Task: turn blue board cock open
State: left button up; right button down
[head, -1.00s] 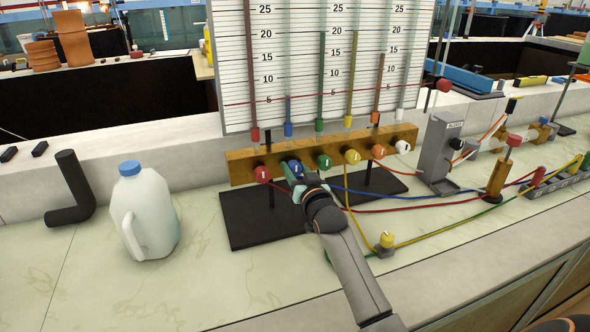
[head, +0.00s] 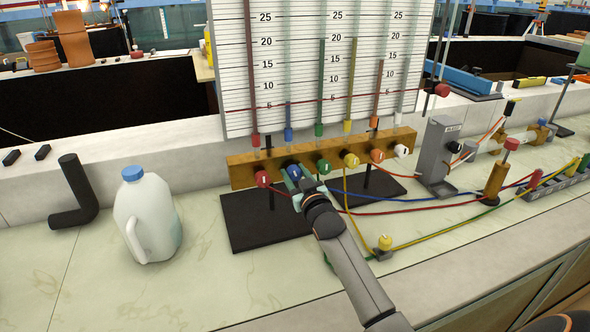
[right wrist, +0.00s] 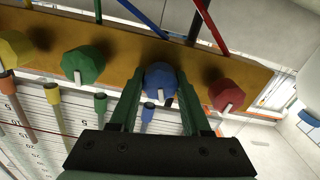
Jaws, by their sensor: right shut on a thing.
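The blue board cock (head: 292,170) is a round knob on the brown manifold bar (head: 243,172), between the red cock (head: 263,179) and the green cock (head: 323,167). My right gripper (head: 297,178) reaches it from the front and hides part of it. In the right wrist view the blue knob (right wrist: 161,78) sits between the two green fingers of my right gripper (right wrist: 162,95), which is shut on it. The direction of its white mark is hard to make out. The blue column (head: 288,120) above it is short. My left gripper is out of view.
Yellow (head: 351,160), orange (head: 377,155) and white (head: 401,150) cocks continue along the bar. Coloured hoses run right across the bench. A white jug (head: 148,220) and a black elbow pipe (head: 75,192) stand left, with clear bench in front.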

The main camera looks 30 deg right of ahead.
jog(key=shift+n+p, duration=0.35)
jog(key=shift+n, duration=0.65)
jog(key=n+p, duration=0.1)
jog(key=n, duration=0.3)
jog(key=shift+n, duration=0.3)
jog(key=n, duration=0.3)
jog(key=shift+n, duration=0.3)
jog(key=shift+f+n+p, duration=0.1)
jog(key=shift+n+p, duration=0.2)
jog(key=shift+n, duration=1.6)
jog(key=shift+c, duration=1.9)
grip_release()
jog(key=shift+a, duration=0.1)
